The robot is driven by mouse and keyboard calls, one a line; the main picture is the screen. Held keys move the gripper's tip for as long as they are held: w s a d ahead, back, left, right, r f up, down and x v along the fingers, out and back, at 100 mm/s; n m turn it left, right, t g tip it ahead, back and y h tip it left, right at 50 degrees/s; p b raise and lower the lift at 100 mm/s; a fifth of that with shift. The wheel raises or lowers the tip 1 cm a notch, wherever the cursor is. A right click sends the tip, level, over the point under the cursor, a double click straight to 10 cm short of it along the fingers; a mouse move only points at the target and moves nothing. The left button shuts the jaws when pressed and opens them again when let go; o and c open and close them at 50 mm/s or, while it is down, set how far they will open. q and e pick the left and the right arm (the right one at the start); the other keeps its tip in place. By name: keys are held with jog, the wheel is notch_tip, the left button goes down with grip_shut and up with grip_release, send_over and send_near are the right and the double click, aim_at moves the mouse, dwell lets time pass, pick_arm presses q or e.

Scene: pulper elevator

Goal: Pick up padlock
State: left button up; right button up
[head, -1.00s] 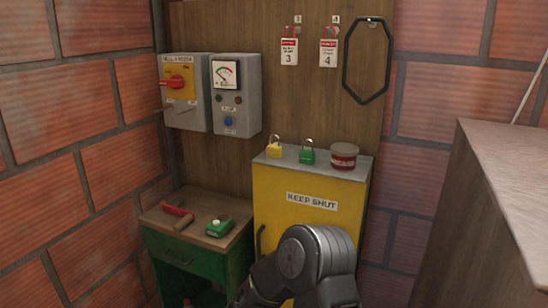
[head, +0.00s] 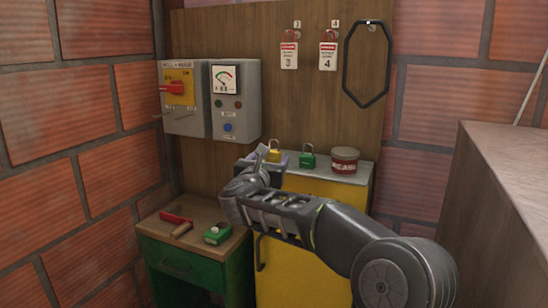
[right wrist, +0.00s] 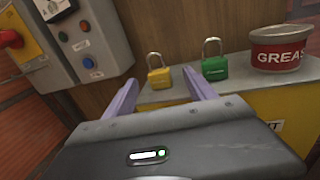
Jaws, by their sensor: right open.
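A yellow padlock (head: 274,152) stands on the grey top of the yellow cabinet (head: 312,180). A green padlock (head: 307,158) stands to its right. In the right wrist view the yellow padlock (right wrist: 158,74) and the green padlock (right wrist: 214,64) both stand upright, shackles up. My right gripper (head: 262,158) is at the left front edge of the cabinet top. Its two purple fingers (right wrist: 160,88) are apart, with the yellow padlock beyond and between their tips and nothing held. The green padlock lies beyond the right finger. My left gripper is not in view.
A red grease tin (head: 345,160) stands right of the padlocks. Two control boxes (head: 235,99) hang on the wall board at the left. A small green cabinet (head: 195,262) bears a red-handled tool and a green object. A large block (head: 505,190) stands at the right.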

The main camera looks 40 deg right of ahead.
aim_at(274, 151)
jog(key=shift+p+x, duration=0.45)
jog(key=shift+x, duration=0.9)
jog(key=shift+a, duration=0.1)
jog(key=shift+w+d, duration=0.2)
jog(key=p+x, duration=0.2)
jog(key=x, duration=0.2)
jog(key=shift+w+d+r+p, duration=0.1)
jog(key=shift+w+r+p, duration=0.1)
jog(key=shift+p, duration=0.2)
jog(key=shift+w+d+f, duration=0.1)
jog(key=shift+d+f, duration=0.05)
